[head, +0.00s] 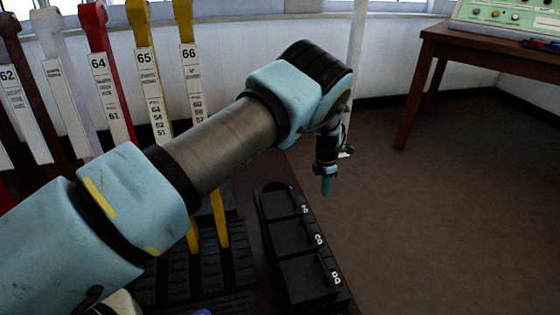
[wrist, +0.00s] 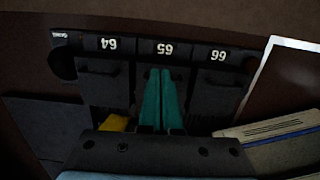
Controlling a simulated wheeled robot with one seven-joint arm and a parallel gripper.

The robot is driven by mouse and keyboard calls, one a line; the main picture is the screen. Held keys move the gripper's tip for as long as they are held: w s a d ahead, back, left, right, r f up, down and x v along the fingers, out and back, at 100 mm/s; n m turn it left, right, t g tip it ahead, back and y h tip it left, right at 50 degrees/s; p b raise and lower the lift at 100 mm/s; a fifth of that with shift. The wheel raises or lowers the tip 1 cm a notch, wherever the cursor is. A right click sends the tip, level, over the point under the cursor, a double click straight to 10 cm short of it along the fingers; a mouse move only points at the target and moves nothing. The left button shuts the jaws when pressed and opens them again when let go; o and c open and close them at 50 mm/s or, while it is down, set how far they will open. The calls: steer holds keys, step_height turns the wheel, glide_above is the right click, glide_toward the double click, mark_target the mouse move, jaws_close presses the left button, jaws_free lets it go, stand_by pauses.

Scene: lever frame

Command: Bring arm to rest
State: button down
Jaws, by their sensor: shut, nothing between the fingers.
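My gripper (head: 325,186) hangs down at the end of my arm, in the middle of the head view, with nothing held. In the wrist view its two teal fingers (wrist: 160,100) lie side by side, closed together. Beyond them is a black box (wrist: 210,62) with compartments labelled 64, 65 and 66, and the fingers overlap the 65 part in the picture. The same black box (head: 292,240) stands below and left of my gripper in the head view. Any contact cannot be told.
A row of levers is at left: red 64 (head: 98,50), yellow 65 (head: 146,72) and yellow 66 (head: 187,60). A wooden table (head: 480,50) with a green panel (head: 508,14) is at right. Brown floor (head: 430,210) is clear between.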

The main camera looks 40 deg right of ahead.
steer(key=w+a+r+m, duration=0.2)
steer(key=w+a+r, duration=0.75)
steer(key=a, duration=0.35)
steer(key=w+a+r+m, duration=0.3)
steer(key=w+a+r, duration=0.6)
steer(key=a, duration=0.5)
steer(key=a+r+m, duration=0.2)
steer(key=a+r, duration=0.1)
steer(key=a, duration=0.5)
steer(key=a+r+m, duration=0.1)
steer(key=a+r, duration=0.1)
steer(key=a, duration=0.6)
steer(key=s+a+r+m+t, duration=0.1)
steer(key=s+a+r+m, duration=0.15)
steer(key=s+a, duration=0.45)
steer(key=s+a+r+m+t, duration=0.15)
steer(key=s+a+m, duration=0.3)
steer(key=a, duration=0.55)
steer(key=w+d+p+v, duration=0.1)
steer(key=w+p+v, duration=0.1)
steer(key=p+v, duration=1.2)
steer(key=w+d+r+p+v, duration=0.1)
steer(key=w+p+v, duration=0.1)
steer(key=p+v, duration=1.2)
steer(key=shift+r+g+y+p, duration=0.3)
steer(key=shift+r+g+p, duration=0.05)
steer(key=shift+r, duration=0.25)
steer(key=shift+w+a, duration=0.1)
steer(key=shift+a, duration=0.05)
